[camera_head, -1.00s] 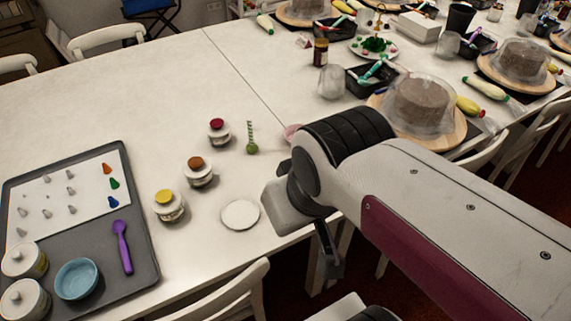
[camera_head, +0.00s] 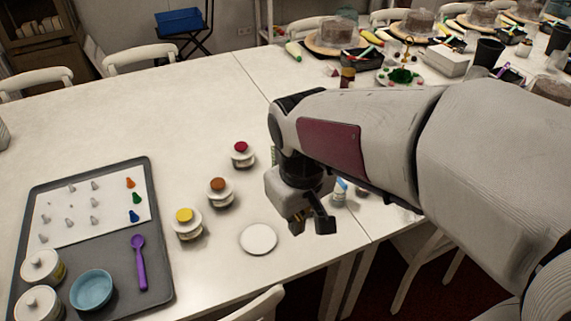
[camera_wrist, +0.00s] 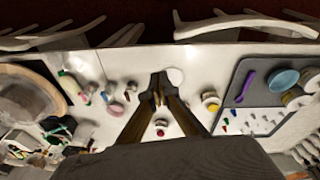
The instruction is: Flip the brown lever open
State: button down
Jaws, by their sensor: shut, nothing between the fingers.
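Three small white jars stand in a row on the table. One has a brown-orange top (camera_head: 218,186), one a yellow top (camera_head: 185,216), and one a red top (camera_head: 241,148). I cannot make out a separate brown lever on any of them. My gripper (camera_head: 311,222) is shut and empty, to the right of the jars and above the table near its front edge. In the wrist view my gripper (camera_wrist: 159,87) points at the table between the red top (camera_wrist: 160,132) and a white disc (camera_wrist: 176,77). The brown-topped jar is not visible there, perhaps hidden by the fingers.
A white round disc (camera_head: 258,239) lies in front of the jars. A grey tray (camera_head: 160,262) at the left holds a blue bowl (camera_head: 91,289), a purple spoon (camera_head: 139,265) and white pots. Cake stands and tools crowd the back right. The table's back left is clear.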

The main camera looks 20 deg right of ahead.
jog(key=w+d+f+n+h, duration=0.1)
jog(key=w+d+f+n, duration=0.2)
jog(key=w+n, duration=0.6)
jog(key=w+d+f+n+g+h, duration=0.1)
jog(key=w+d+f+n, duration=0.2)
jog(key=w+n, duration=0.5)
jog(key=shift+w+d+f+n, duration=0.4)
jog(key=shift+f+n, duration=0.1)
jog(key=shift+f, duration=0.4)
jog(key=shift+f, duration=0.1)
jog(key=w+d+f, duration=0.1)
jog(key=d+f, duration=0.5)
jog(key=f, duration=0.3)
jog(key=shift+f, duration=0.25)
dwell(0.3)
